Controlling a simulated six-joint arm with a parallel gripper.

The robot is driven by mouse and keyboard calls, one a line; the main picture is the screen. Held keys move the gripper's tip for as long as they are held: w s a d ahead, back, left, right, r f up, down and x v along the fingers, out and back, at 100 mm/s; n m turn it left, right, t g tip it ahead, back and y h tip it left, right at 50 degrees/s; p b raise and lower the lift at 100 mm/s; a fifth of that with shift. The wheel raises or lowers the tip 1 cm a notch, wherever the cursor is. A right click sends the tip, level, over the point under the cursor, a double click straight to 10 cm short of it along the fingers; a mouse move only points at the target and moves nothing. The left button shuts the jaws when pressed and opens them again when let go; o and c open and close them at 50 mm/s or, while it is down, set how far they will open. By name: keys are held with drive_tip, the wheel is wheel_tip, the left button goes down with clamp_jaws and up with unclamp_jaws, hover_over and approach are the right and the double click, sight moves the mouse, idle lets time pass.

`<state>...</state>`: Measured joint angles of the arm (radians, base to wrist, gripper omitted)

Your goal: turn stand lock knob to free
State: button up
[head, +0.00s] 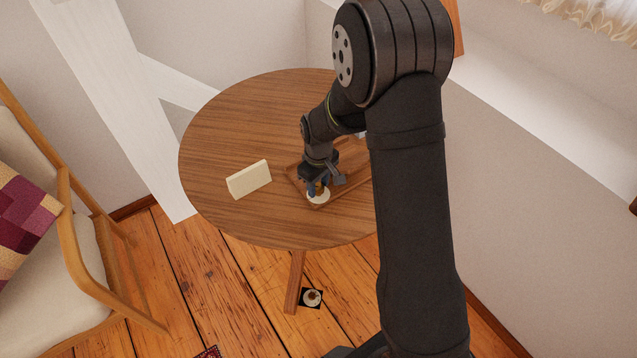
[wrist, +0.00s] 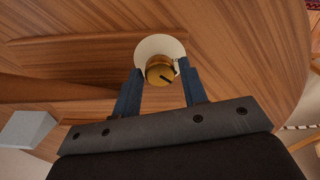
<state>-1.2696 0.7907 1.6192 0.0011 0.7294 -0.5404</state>
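A brass knob (wrist: 160,69) with a dark pointer line sits on a round cream disc (wrist: 152,46) in the wrist view. The pointer line slants down to the right. In the head view the cream disc (head: 318,197) shows at the front of the wooden tray, with the knob mostly hidden by my gripper. My gripper (head: 318,186) points down over it. In the wrist view the blue fingertips (wrist: 162,76) stand either side of the knob, with narrow gaps showing, so it looks open around the knob.
The wooden tray (head: 294,173) lies on a round table (head: 225,130). A cream block (head: 249,179) stands to its left. A similar round fitting on a black plate (head: 311,298) is on the floor below. A chair (head: 75,230) stands left; a grey block (wrist: 28,129) shows in the wrist view.

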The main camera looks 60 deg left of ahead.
sight(319, 187)
drive_tip(key=c, duration=0.7)
drive_tip(key=shift+m, duration=1.6)
drive_tip(key=o, duration=0.7)
wheel_tip(319, 187, up, 18)
drive_tip(key=shift+f, duration=0.25)
drive_tip(key=shift+o, duration=0.2)
